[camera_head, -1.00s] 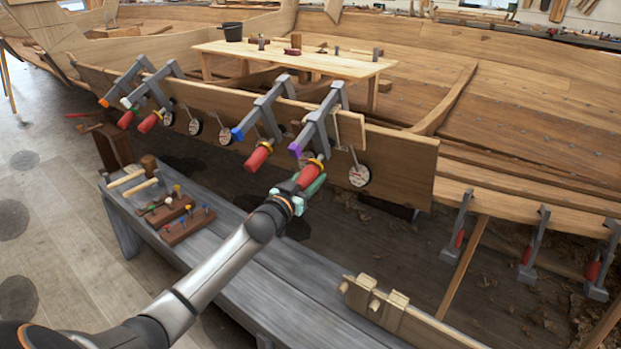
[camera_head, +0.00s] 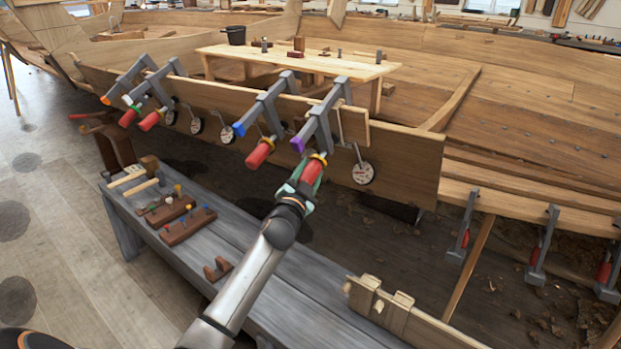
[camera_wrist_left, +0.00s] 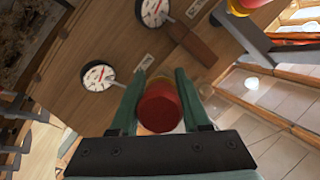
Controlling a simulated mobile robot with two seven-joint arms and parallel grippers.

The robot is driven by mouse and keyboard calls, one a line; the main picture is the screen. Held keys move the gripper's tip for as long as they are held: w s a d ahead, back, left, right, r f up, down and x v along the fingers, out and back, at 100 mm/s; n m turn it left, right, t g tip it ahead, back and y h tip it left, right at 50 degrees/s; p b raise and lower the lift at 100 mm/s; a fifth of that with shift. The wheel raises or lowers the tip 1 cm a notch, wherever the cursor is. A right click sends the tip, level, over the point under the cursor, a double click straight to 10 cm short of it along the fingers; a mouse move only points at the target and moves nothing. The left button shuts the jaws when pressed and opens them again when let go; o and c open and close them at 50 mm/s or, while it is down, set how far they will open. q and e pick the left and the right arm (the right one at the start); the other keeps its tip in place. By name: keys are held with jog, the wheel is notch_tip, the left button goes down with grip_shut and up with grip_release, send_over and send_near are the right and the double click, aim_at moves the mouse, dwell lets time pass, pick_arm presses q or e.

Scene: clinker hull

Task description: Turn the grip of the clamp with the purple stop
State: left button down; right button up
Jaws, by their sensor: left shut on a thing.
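The clamp with the purple stop (camera_head: 299,143) hangs on the upper plank of the hull, the rightmost of the clamps along it. Its red grip (camera_head: 311,170) points down toward me, with a yellow ring at its upper end. My left gripper (camera_head: 303,186) is shut on this grip, its green fingers on either side. In the left wrist view the red grip (camera_wrist_left: 160,106) sits between the two fingers, seen end on. The gripper hides part of the grip in the head view. My right gripper is not in view.
The clamp with the blue stop (camera_head: 238,129) hangs close to the left, its red grip hanging low. A round dial (camera_head: 363,173) hangs at the right. A grey bench (camera_head: 265,290) with wooden racks (camera_head: 187,226) lies below my left arm.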

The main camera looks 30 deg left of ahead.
pick_arm(q)
jog(key=shift+m, duration=0.3)
dwell(0.4)
jog(key=shift+c, duration=1.9)
grip_release()
jog(key=shift+s, duration=0.1)
jog(key=v, duration=1.2)
jog(key=shift+d+p, duration=0.2)
jog(key=shift+p, duration=0.2)
jog(key=shift+s+f, duration=0.1)
